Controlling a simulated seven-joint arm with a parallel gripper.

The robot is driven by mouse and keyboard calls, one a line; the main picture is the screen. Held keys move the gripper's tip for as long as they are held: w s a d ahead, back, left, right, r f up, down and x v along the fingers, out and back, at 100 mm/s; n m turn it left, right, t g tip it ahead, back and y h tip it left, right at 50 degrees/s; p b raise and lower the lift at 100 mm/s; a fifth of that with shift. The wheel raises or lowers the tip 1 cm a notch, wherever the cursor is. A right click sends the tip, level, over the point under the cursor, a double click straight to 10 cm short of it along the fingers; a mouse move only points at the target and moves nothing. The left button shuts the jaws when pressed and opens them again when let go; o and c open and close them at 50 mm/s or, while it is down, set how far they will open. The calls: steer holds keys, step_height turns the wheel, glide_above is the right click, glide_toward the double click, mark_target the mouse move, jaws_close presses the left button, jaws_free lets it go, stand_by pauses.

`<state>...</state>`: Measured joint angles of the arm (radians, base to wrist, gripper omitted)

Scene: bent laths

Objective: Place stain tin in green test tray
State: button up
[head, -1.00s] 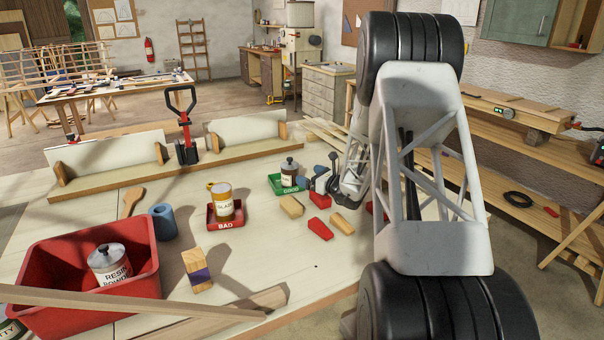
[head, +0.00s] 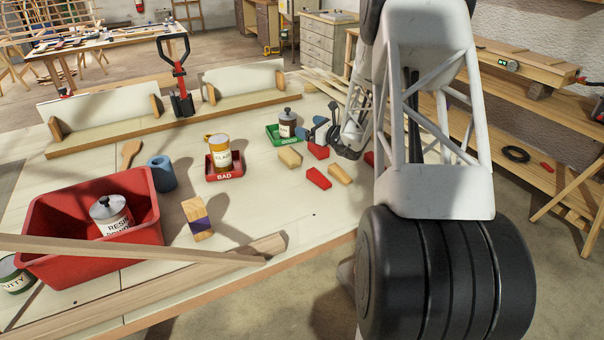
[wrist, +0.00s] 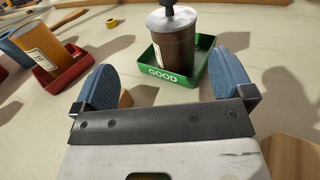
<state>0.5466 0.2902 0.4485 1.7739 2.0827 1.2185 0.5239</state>
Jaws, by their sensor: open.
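The brown stain tin (head: 287,124), with a silver lid and dark knob, stands upright inside the green test tray (head: 272,137) marked GOOD. The wrist view shows the tin (wrist: 173,45) within the low walls of the green tray (wrist: 165,88). My gripper (head: 313,129) is open, close to the right of the tray in the head view. In the wrist view its blue pads (wrist: 166,82) are wide apart with nothing held between them, and the tin is beyond them, apart from both. The tin's label is only partly visible.
A red tray (head: 225,177) marked BAD holds an amber tin (head: 220,150). Wood and red blocks (head: 318,178) lie near the green tray. A red bin (head: 60,215) holds a resin tin (head: 108,215).

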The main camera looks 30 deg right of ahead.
steer(key=s+a+r+n+g+y, duration=0.2)
steer(key=s+a+r+n+g, duration=0.3)
steer(key=a, duration=0.6)
steer(key=s+a+r+n+g+y, duration=0.25)
steer(key=s+a+r+n, duration=0.4)
steer(key=a, duration=0.45)
steer(key=s+a+r+n+g+h, duration=0.3)
steer(key=s+a+n+g, duration=0.35)
steer(key=s, duration=0.85)
steer(key=s+a+n+h, duration=0.2)
steer(key=s+n+h, duration=0.2)
steer(key=s, duration=0.9)
steer(key=s+a+n+h, duration=0.2)
steer(key=s+n+h, duration=0.3)
steer(key=s+n, duration=0.4)
steer(key=s, duration=0.3)
steer(key=shift+s+r, duration=0.35)
steer(key=shift+s, duration=0.05)
